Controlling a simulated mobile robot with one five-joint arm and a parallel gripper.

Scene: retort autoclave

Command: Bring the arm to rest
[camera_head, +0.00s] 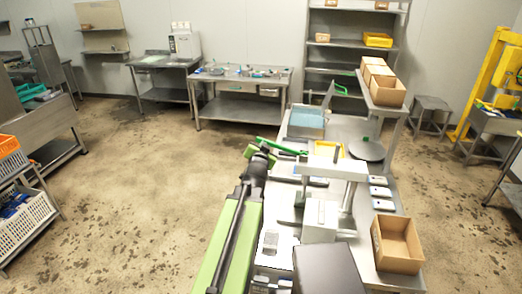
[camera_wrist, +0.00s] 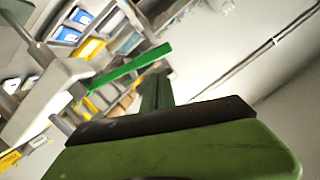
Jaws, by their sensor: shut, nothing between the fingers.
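My arm (camera_head: 232,225), green and black, reaches forward from the bottom of the head view along the left edge of a steel workbench (camera_head: 345,128). My gripper (camera_head: 268,146), with green fingers, is at its far end, near the bench's left edge. It is shut with nothing between the fingers. In the wrist view the green fingers (camera_wrist: 152,75) stand out past a dark bar and a wide green body, tilted against the room. The gap between the fingertips and the bench top cannot be judged.
A white press-like device (camera_head: 322,212) stands on the bench right of my arm. An open cardboard box (camera_head: 397,243) is at the bench's right front. A blue-topped box (camera_head: 306,122) lies beyond the gripper. White crates (camera_head: 30,220) are at the far left. The floor (camera_head: 140,190) left of my arm is clear.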

